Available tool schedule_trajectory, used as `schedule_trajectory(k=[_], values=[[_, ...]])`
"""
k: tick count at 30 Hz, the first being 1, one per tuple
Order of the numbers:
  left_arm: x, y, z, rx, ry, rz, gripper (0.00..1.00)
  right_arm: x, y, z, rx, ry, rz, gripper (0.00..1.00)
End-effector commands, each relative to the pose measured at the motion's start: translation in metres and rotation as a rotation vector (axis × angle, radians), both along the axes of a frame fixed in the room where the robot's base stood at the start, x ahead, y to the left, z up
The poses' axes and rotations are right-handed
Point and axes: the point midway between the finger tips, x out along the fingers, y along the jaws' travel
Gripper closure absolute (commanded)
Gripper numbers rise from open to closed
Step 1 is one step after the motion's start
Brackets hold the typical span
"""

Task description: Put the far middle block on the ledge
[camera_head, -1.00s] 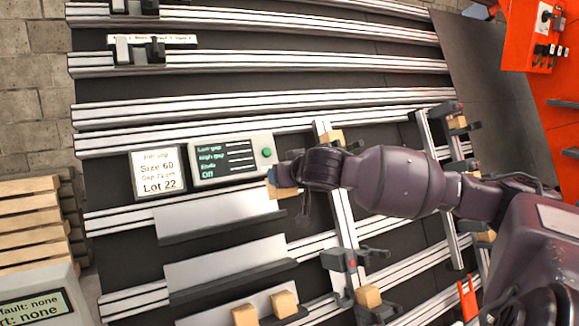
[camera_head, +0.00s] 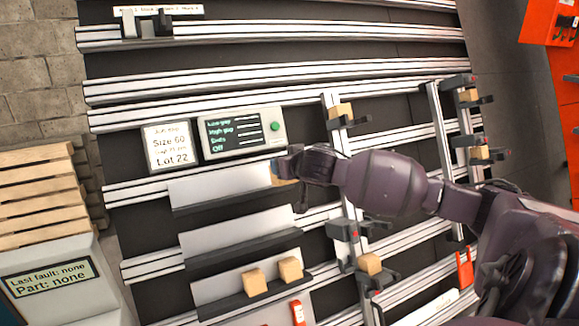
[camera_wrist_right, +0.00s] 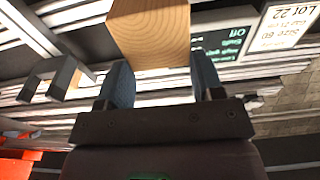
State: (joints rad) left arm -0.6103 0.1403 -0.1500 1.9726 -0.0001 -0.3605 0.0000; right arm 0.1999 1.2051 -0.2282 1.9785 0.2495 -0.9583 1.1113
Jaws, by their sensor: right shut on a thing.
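My right gripper (camera_head: 284,171) is shut on a light wooden block (camera_head: 276,173), at the right end of the farthest pale ledge (camera_head: 215,187). I cannot tell whether the block touches that ledge. In the right wrist view the block (camera_wrist_right: 150,32) sticks out beyond the two blue fingers of my right gripper (camera_wrist_right: 160,82). Two more pale ledges lie nearer: a bare one (camera_head: 240,232) and a near one (camera_head: 222,284) holding two wooden blocks, left (camera_head: 253,283) and right (camera_head: 290,269). My left gripper is not in view.
Wooden blocks sit at clamps on the rails: one far (camera_head: 341,111), one near (camera_head: 369,264), two at the right (camera_head: 468,96) (camera_head: 480,153). A clamp (camera_head: 345,230) between the first two shows no block. A display box (camera_head: 242,132) and a sign (camera_head: 167,147) stand behind the farthest ledge.

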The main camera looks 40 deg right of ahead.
Motion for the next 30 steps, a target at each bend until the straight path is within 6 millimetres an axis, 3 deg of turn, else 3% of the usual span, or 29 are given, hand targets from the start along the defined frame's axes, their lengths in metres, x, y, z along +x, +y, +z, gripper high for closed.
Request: schedule_trajectory(k=[18,30], values=[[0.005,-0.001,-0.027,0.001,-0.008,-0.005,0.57,0.033,-0.011,-0.022,-0.001,0.001,-0.001,0.64],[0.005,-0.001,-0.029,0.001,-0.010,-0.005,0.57,0.055,-0.017,-0.033,0.001,0.001,0.000,0.64]])
